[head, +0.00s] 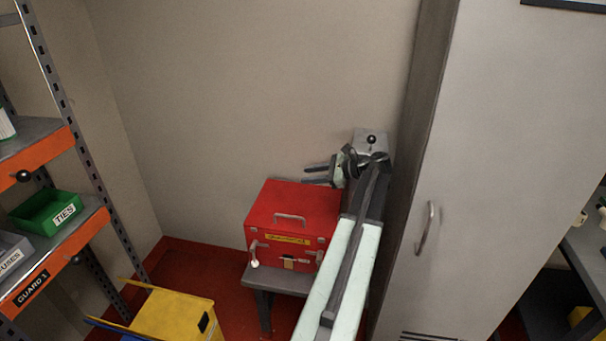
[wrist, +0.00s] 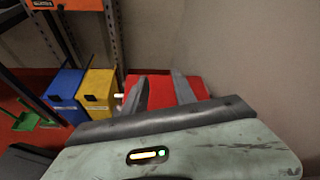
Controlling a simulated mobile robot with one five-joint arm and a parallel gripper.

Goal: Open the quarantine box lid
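The red quarantine box (head: 262,207) sits on a small grey stand (head: 264,277) against the back wall. Its lid looks shut, with a grey handle (head: 290,217); a yellow label and side handles show lower on the front. My gripper (head: 304,175) is above and behind the box's far right part, fingers pointing left, apart from the lid. In the wrist view my gripper (wrist: 158,75) has its two fingers spread with nothing between them. Part of the red box (wrist: 162,92) shows behind the fingers there. My arm hides the box's right side in the head view.
A tall grey cabinet (head: 480,170) stands close on the right of my arm. A shelf rack (head: 60,150) with a green bin (head: 45,212) is at the left. A yellow bin (head: 175,315) stands on the floor. The wall is close behind the box.

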